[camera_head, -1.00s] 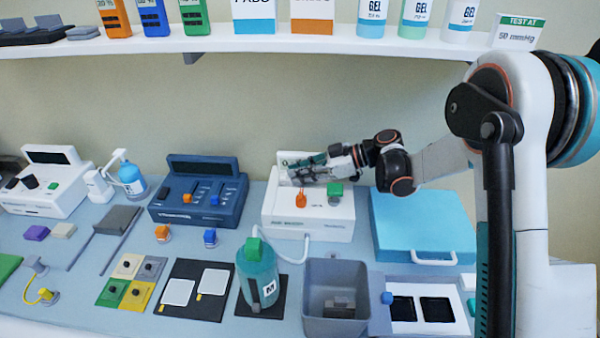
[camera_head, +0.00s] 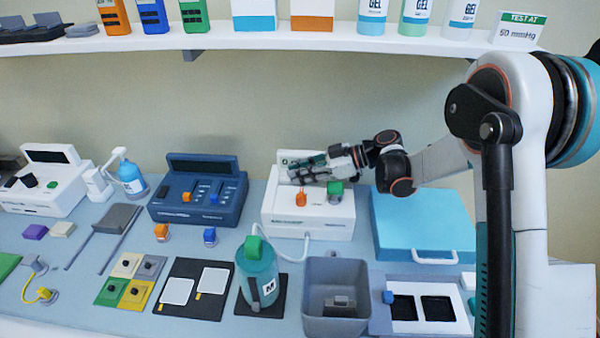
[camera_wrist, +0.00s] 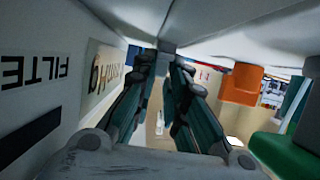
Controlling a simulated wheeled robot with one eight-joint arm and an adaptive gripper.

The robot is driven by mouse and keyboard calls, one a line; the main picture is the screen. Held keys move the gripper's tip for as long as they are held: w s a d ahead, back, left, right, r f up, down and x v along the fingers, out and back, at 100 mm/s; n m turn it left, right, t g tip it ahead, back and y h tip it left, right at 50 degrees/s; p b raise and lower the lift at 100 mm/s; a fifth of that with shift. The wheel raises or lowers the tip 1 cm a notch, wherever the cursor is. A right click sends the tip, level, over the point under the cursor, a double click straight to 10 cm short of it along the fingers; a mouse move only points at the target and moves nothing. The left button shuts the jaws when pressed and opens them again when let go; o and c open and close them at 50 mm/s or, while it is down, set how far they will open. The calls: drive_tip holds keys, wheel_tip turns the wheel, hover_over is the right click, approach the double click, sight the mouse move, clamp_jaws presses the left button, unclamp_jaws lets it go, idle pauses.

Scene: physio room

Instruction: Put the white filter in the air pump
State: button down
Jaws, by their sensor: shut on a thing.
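The air pump (camera_head: 310,224) is a white console at the back middle, with an orange part, a green connector (camera_head: 335,188) and a pale hose on it. My gripper (camera_head: 298,175) is low over its back left part, in front of its upright panel. In the wrist view my gripper (camera_wrist: 167,62) has its fingers close together on a white piece (camera_wrist: 167,46), seemingly the white filter. The piece blends with the white surfaces around it, so its edges and whether it is seated are unclear. An upside-down "FILTE" label shows on the white wall close at the left.
The orange part (camera_wrist: 242,84) and green connector (camera_wrist: 285,152) stand close to the right of my fingers. A blue case (camera_head: 415,222) is right of the pump, a dark blue console (camera_head: 190,212) left. A grey bin (camera_head: 318,270) and teal bottle (camera_head: 257,270) stand in front.

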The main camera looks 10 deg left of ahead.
drive_tip(key=c, duration=1.5)
unclamp_jaws()
drive_tip(key=shift+c, duration=0.2)
drive_tip(key=v, duration=1.2)
drive_tip(key=shift+s+r+m+h, duration=0.3)
drive_tip(key=shift+s+r+m, duration=0.1)
drive_tip(key=shift+r, duration=0.1)
drive_tip(key=s+d+r+m+t+h, duration=0.1)
drive_tip(key=s+d+m+h, duration=0.3)
drive_tip(key=s, duration=0.5)
drive_tip(key=s+d+r+m+t+h, duration=0.1)
drive_tip(key=s+d+m+t+h, duration=0.3)
drive_tip(key=s+d+m, duration=0.4)
drive_tip(key=s+d+r+m+t+h, duration=0.2)
drive_tip(key=s+d+m+h, duration=0.3)
drive_tip(key=s, duration=0.7)
drive_tip(key=shift+d+m+t, duration=0.4)
drive_tip(key=shift+d+t, duration=0.1)
